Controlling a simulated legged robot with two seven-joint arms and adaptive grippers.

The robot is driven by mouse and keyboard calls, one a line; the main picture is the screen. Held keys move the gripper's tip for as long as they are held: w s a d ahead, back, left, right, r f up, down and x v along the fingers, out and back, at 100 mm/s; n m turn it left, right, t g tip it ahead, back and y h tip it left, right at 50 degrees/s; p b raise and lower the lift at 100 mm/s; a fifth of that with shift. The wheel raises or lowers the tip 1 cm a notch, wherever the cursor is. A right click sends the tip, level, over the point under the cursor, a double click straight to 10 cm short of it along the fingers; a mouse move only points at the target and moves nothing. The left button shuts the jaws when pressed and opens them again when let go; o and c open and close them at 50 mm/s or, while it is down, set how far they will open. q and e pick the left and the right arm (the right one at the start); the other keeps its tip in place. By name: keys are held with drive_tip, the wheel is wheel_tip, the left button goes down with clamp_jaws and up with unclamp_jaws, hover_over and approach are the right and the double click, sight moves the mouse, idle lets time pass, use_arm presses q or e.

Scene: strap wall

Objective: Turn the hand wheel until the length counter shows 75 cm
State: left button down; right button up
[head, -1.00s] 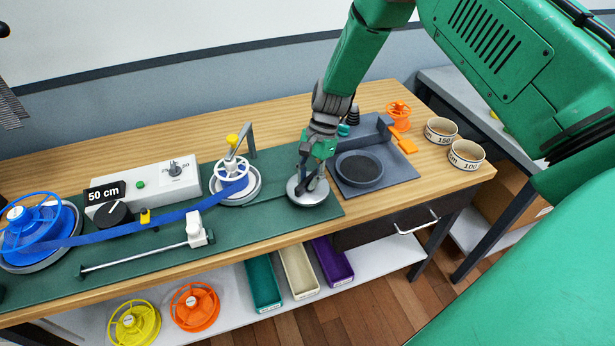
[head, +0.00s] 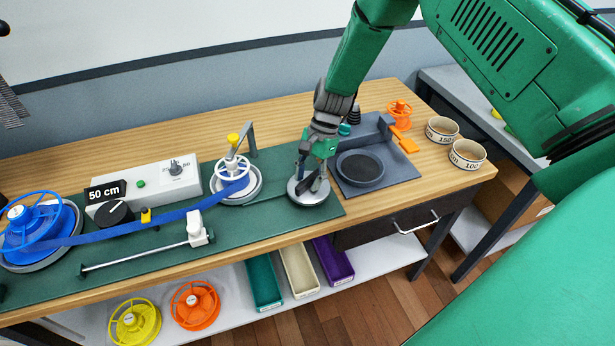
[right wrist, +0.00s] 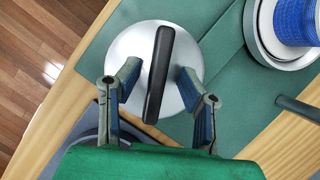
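The hand wheel is a silver disc (head: 306,200) with a black bar handle across it, at the right end of the green mat; the right wrist view shows the black bar (right wrist: 159,75) clearly. My right gripper (head: 311,178) is over the wheel. In the right wrist view its two fingers (right wrist: 158,82) stand apart on either side of the bar, with visible gaps, so it is open. The length counter (head: 104,191) reads 50 cm. A blue strap (head: 130,231) runs from the blue spool (head: 38,228) to the white-rimmed reel (head: 236,187). My left gripper is out of view.
A control box with a knob (head: 175,168) stands behind the strap. A grey tray (head: 400,172) with a round dark pad lies right of the wheel. Spools (head: 195,305) and bins (head: 298,272) sit on the shelf below.

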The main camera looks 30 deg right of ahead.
drive_tip(key=v, duration=1.2)
drive_tip(key=shift+w+f, duration=0.1)
idle(1.4)
